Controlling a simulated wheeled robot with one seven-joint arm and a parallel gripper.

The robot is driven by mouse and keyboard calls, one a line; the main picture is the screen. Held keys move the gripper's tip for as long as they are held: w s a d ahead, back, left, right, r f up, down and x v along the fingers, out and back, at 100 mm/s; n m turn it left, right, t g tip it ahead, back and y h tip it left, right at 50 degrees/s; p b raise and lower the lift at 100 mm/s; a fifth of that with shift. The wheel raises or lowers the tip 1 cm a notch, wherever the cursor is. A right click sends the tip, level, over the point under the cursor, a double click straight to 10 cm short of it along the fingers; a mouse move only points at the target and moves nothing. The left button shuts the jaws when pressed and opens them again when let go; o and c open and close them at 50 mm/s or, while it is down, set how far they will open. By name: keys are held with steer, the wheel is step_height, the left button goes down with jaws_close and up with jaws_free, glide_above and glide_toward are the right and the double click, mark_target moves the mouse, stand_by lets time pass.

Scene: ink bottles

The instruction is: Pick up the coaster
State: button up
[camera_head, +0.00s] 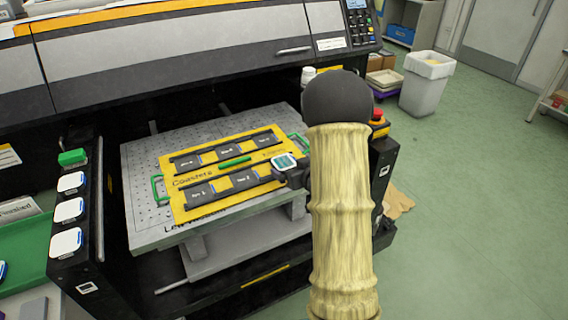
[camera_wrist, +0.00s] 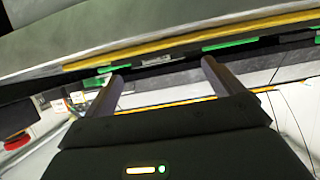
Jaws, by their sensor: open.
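A small white coaster (camera_head: 284,161) with a teal print lies at the right end of the yellow jig (camera_head: 176,205), which is lettered "Coasters" and has dark slots. The dark end of my arm, with my gripper (camera_head: 283,174), is right beside the coaster in the head view; the fingers are mostly too small to make out there. In the wrist view my gripper (camera_wrist: 162,84) has its two fingers wide apart, with nothing clearly held. The jig's yellow edge (camera_wrist: 150,54) runs beyond the fingertips. I cannot make out the coaster for certain in that view.
The jig rests on a perforated grey printer bed (camera_head: 140,165) under the printer's front (camera_head: 180,60). Green handles (camera_head: 157,188) stand at its ends. A red button (camera_head: 377,116) is close right of my arm. The right floor is mostly clear.

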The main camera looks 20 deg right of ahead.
mark_target(285, 162)
steer(key=x, duration=0.3)
steer(key=shift+d+f, duration=0.1)
steer(key=shift+f, duration=0.05)
stand_by(0.3)
steer(key=c, duration=1.2)
steer(key=shift+o, duration=0.2)
steer(key=shift+r, duration=0.2)
step_height(285, 162, up, 10)
steer(key=p, duration=0.1)
